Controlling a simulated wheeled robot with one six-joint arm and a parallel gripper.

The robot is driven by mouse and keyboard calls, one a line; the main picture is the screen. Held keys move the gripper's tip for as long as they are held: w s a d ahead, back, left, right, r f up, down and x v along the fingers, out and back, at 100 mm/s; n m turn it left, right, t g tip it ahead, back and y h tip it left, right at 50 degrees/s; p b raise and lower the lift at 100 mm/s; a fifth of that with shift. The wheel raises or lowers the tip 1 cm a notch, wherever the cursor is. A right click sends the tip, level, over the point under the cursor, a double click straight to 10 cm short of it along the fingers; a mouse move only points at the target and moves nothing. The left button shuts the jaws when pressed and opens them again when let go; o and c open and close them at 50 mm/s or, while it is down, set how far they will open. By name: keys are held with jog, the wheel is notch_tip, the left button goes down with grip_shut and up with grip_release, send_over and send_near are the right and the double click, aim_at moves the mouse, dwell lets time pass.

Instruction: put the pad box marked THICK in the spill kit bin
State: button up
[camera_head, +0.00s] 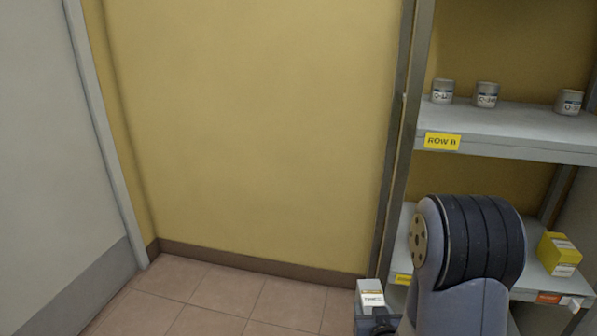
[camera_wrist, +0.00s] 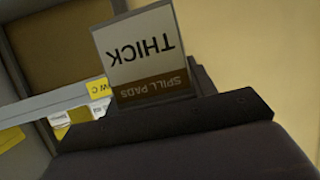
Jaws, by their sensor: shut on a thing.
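The pad box marked THICK (camera_wrist: 142,50) fills the upper middle of the wrist view, its label upside down with SPILL PADS on a brown band. My gripper (camera_wrist: 160,108) is shut on it. My gripper (camera_head: 382,324) shows there only in part, dark, at the lower edge. The spill kit bin is not in view.
A grey shelf unit (camera_head: 520,128) stands at the right, with several labelled jars on its ROW B shelf. A yellow box (camera_head: 559,254) sits on the lower shelf. Tiled floor (camera_head: 220,297) is clear at left, before a yellow wall.

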aim_at(361, 297)
jog(key=a+r, duration=0.1)
jog(key=a+r+p, duration=0.1)
jog(key=r, duration=0.1)
jog(key=shift+w+a+r, duration=0.1)
jog(key=shift+a+r, duration=0.1)
jog(key=shift+a, duration=0.2)
notch_tip(361, 297, up, 27)
jog(key=s+p, duration=0.2)
jog(key=p, duration=3.5)
jog(key=shift+d, duration=0.15)
jog(key=shift+f, duration=0.1)
